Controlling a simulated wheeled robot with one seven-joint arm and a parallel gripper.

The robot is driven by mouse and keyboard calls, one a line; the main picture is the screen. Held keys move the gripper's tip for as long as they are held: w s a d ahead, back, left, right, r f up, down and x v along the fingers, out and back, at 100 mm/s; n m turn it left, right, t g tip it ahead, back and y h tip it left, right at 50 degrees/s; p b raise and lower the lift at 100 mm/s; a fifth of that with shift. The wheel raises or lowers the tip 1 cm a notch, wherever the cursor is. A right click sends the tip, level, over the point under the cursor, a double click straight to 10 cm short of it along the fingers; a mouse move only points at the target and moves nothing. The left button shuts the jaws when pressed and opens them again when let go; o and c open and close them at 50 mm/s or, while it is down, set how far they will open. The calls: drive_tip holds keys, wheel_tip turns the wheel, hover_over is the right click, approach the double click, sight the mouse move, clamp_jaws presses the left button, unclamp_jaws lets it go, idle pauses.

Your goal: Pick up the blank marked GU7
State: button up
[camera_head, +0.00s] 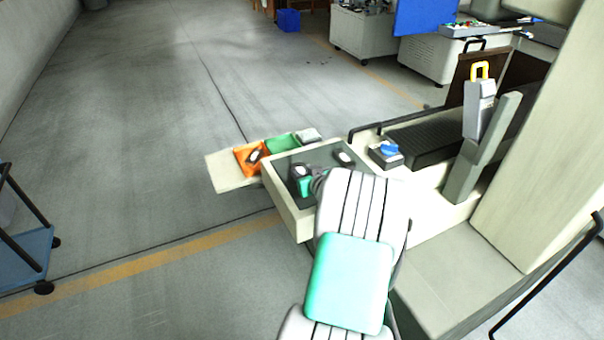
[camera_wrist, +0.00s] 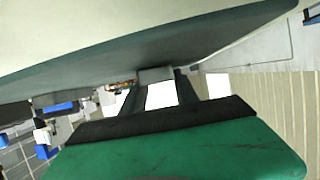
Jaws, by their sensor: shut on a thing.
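My gripper (camera_wrist: 158,92) is shut on a small grey block (camera_wrist: 156,75), which sits between the two dark finger ends in the wrist view. No mark can be read on it, so I cannot tell if it is the blank marked GU7. In the head view my gripper (camera_head: 301,178) is low over the dark mat of a cream tray (camera_head: 288,211). A dark piece with a light patch (camera_head: 343,158) lies on the mat to its right. Whether the held block touches the mat is unclear.
Beside the tray are an orange bin (camera_head: 240,160) holding a dark piece, a green bin (camera_head: 283,143) and a light grey block (camera_head: 308,135). A box with a blue knob (camera_head: 386,153) and a grey upright (camera_head: 480,150) stand to the right. Floor at left is open.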

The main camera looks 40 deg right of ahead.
clamp_jaws()
idle(0.3)
drive_tip(key=shift+r, duration=0.15)
